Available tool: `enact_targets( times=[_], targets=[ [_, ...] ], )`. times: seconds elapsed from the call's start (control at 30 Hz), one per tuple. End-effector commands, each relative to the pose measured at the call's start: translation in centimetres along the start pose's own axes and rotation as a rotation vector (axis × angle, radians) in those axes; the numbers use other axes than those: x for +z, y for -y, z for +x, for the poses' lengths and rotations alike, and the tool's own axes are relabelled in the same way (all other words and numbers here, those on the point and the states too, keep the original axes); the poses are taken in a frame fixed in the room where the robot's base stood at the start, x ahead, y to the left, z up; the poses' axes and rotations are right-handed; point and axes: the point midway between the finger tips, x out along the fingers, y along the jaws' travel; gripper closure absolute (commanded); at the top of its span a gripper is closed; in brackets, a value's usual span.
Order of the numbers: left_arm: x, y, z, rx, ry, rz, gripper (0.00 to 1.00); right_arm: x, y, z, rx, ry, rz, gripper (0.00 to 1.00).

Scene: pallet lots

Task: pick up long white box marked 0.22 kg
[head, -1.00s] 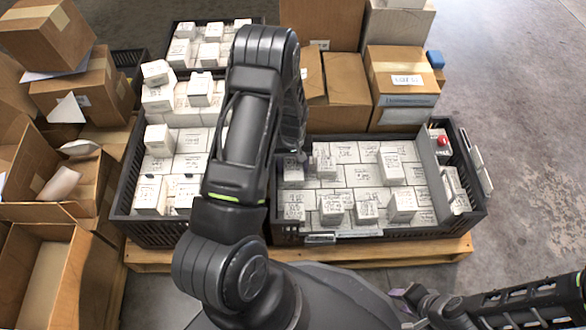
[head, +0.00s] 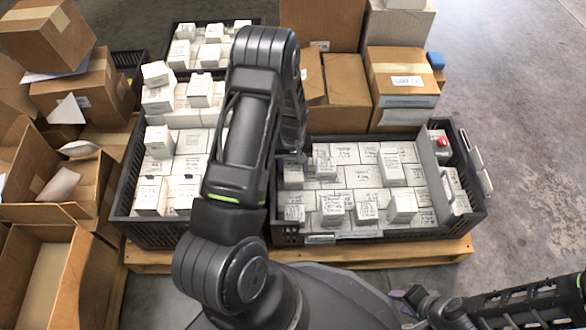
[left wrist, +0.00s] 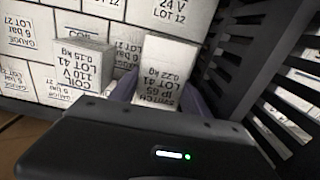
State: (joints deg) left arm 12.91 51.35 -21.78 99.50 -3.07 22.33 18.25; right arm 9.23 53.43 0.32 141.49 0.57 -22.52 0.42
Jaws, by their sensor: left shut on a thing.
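The long white box marked 0.22 kg (left wrist: 163,72) shows in the left wrist view, with its label upside down reading SWITCH, IP 65, LOT 41. My left gripper (left wrist: 160,95) is shut on it, with purplish fingers at its sides. In the head view my left gripper (head: 291,156) is at the left end of the right-hand black crate (head: 375,235), largely hidden by my arm. Whether the box is clear of the boxes beneath cannot be told. My right gripper (head: 408,298) is low at the right, away from the crates; its jaws are unclear.
A white box marked 0.15 kg (left wrist: 82,65) stands close beside the held one. The crate's slatted wall (left wrist: 235,75) is near on the other side. Another black crate (head: 150,232) of white boxes lies left. Cardboard boxes (head: 400,75) stand behind; floor at right is clear.

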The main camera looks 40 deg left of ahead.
Motion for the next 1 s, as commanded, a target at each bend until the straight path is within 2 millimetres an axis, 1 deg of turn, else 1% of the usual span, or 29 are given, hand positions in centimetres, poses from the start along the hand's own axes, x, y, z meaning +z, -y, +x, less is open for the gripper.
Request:
enact_targets(
  times=[0.03, 0.1, 0.37, 0.57, 0.77, 0.87, 1.0],
  targets=[
    [0.0, 0.0, 0.0, 0.0, 0.0, 0.0, 0.93, 0.0, 0.0, 0.0, 0.0, 0.0, 0.0, 0.64],
    [0.0, 0.0, 0.0, 0.0, -0.001, 0.0, 0.97, 0.0, 0.0, 0.0, 0.0, 0.0, 0.0, 0.64],
    [0.0, 0.0, -0.1, 0.0, -0.001, 0.0, 0.97, 0.0, 0.0, -0.1, 0.0, 0.0, 0.0, 0.64],
    [0.0, 0.0, -1.2, 0.0, -0.001, 0.001, 0.97, 0.0, 0.2, -0.5, 0.0, 0.002, 0.0, 0.64],
    [-0.1, 0.0, -3.7, 0.001, -0.003, 0.0, 0.97, 0.1, 0.5, -1.6, 0.0, 0.006, -0.001, 0.64],
    [-0.1, -0.1, -5.5, 0.001, -0.003, 0.001, 0.97, 0.1, 0.7, -2.4, 0.0, 0.009, -0.001, 0.64],
    [-0.1, -0.1, -8.5, 0.002, -0.003, 0.0, 0.97, 0.2, 1.1, -3.5, 0.0, 0.016, -0.002, 0.64]
  ],
)
